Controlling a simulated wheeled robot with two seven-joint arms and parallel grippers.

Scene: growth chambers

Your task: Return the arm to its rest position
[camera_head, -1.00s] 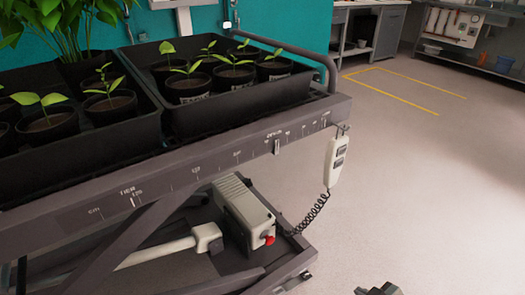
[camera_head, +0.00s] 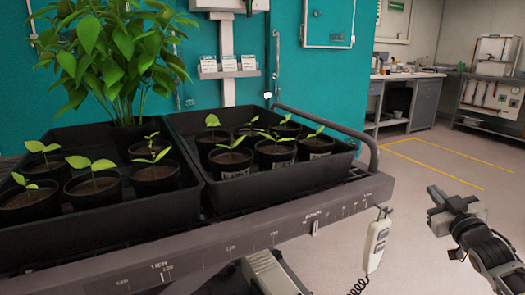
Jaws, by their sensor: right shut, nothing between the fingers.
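My right gripper (camera_head: 445,207) shows at the right of the head view, over the open floor and to the right of the lift cart. It is shut and empty. It is apart from the cart and from the white hand control (camera_head: 377,243) that hangs at the cart's corner. My right arm runs from the gripper down to the lower right edge.
The grey lift cart (camera_head: 225,240) bears two black trays with potted seedlings, the right tray (camera_head: 280,186) nearer my arm. A large leafy plant (camera_head: 118,50) stands behind. Yellow floor lines (camera_head: 435,158) and a workbench (camera_head: 405,95) are farther back. The floor on the right is clear.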

